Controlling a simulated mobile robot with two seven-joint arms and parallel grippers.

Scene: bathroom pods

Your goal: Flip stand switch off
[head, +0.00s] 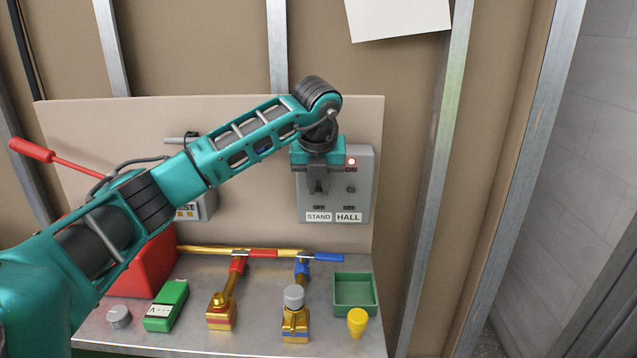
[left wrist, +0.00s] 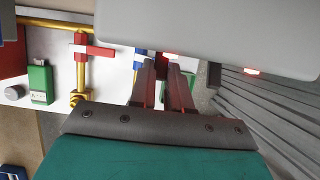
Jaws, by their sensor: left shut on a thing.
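The grey switch panel (head: 364,200) is mounted on the beige board, with a STAND label at lower left and a HALL label at lower right. My left gripper (head: 318,187) is at the panel's STAND side, directly above that label, and is shut on the stand switch. The switch lever itself is hidden by the fingers. A red light (head: 351,161) glows beside ON on the HALL side. In the left wrist view the panel (left wrist: 215,30) fills the top, with a red glow at my fingertips (left wrist: 170,62) and another farther right. My right gripper is out of view.
Below is a metal counter (head: 265,340) with brass valves, a green box (head: 166,306), a green tray (head: 373,310) and a yellow cup (head: 357,322). A red container (head: 150,265) is behind my left arm. A metal stud (head: 440,150) stands right of the panel.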

